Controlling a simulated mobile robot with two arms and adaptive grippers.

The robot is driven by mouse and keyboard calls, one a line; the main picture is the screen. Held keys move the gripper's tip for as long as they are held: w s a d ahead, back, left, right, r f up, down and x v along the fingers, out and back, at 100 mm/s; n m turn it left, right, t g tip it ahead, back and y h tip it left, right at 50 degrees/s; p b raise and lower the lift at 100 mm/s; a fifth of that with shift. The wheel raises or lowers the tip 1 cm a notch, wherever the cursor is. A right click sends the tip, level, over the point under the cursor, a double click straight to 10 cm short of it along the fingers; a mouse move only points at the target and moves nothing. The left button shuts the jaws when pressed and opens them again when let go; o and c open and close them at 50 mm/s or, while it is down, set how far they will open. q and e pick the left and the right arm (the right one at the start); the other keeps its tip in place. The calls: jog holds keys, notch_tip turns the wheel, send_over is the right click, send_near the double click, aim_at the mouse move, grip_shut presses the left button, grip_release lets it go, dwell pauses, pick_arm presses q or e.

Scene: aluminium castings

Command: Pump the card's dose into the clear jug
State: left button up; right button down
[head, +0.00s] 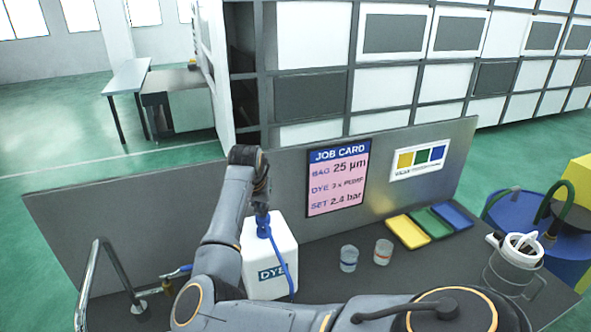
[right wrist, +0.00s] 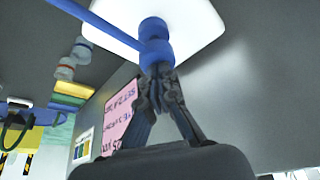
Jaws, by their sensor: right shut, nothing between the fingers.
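A white DYE container (head: 268,262) stands on the bench with a blue pump head (head: 264,228) on top and a blue tube running down its front. My right gripper (head: 261,208) is directly above the pump head, pointing down. In the right wrist view its shut, empty fingertips (right wrist: 160,70) meet the blue pump head (right wrist: 155,50); whether they press it down I cannot tell. The pink job card (head: 337,177) reads bag 25 µm, dye 3 x pump, set 2.4 bar. A clear jug with a handle (head: 508,278) stands at the bench's right. My left gripper is not in view.
A grey panel (head: 190,205) backs the bench. A bent metal pipe (head: 82,285) rises at left.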

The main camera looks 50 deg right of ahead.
jog(key=shift+s+a+f, duration=0.1)
jog(key=shift+f, duration=0.35)
jog(key=shift+r, duration=0.1)
jog(key=shift+r+p, duration=0.5)
jog(key=shift+r, duration=1.4)
jog(key=shift+r, duration=3)
jog(key=shift+f, duration=0.1)
